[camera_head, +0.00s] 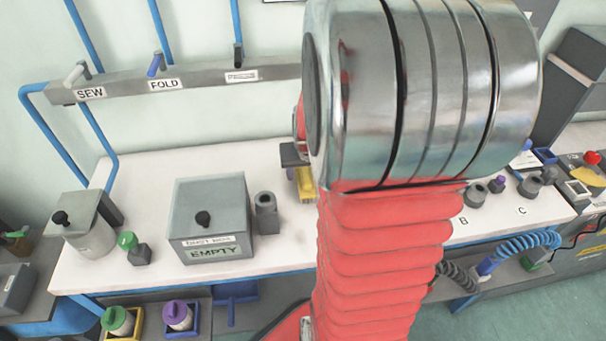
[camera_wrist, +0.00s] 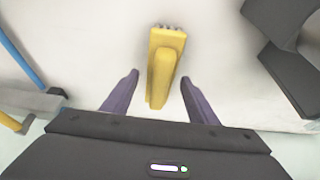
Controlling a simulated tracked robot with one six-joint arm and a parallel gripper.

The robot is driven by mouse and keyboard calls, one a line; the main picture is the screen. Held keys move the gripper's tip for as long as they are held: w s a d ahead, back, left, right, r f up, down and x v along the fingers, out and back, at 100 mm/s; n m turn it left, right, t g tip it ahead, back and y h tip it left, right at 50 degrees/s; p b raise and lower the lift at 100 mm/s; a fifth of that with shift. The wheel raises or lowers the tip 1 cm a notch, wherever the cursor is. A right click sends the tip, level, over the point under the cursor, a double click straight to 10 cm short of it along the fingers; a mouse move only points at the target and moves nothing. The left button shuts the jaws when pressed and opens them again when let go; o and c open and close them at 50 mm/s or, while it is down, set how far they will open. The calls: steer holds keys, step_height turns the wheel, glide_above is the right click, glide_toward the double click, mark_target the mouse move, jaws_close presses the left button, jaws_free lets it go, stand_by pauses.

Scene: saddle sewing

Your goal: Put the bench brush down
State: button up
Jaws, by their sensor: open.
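The bench brush is yellow with dark bristle tufts at one end. In the wrist view the bench brush (camera_wrist: 165,62) lies on the white bench top (camera_wrist: 100,50), its handle end pointing toward my gripper (camera_wrist: 160,95). My gripper's two purple-grey fingers are spread apart, one on each side of the handle end, with a visible gap on both sides. In the head view the brush (camera_head: 305,184) shows only in part beside my arm, which hides the rest. I cannot tell the exact height of the fingers above the bench.
A grey box marked EMPTY (camera_head: 210,220) stands left of the brush, with a small grey block (camera_head: 266,214) between them. A grey canister (camera_head: 90,232) and a green-topped piece (camera_head: 134,248) stand farther left. A labelled rail (camera_head: 160,82) runs along the wall behind.

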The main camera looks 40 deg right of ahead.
steer(key=v, duration=0.9)
steer(key=shift+s+r, duration=0.1)
steer(key=shift+r, duration=0.2)
steer(key=shift+a, duration=0.1)
steer(key=s+a+r+n+y, duration=0.1)
steer(key=s+a+r+n, duration=0.1)
steer(key=a, duration=0.6)
steer(key=s+a+r+n+t, duration=0.1)
steer(key=s+a+r+n, duration=0.1)
steer(key=a, duration=0.6)
steer(key=s+a+r+n+t+y, duration=0.1)
steer(key=s+a+r+n, duration=0.1)
steer(key=a, duration=0.7)
steer(key=shift+s+r+n+y, duration=0.3)
steer(key=shift+r+n, duration=0.1)
steer(key=shift+r, duration=0.35)
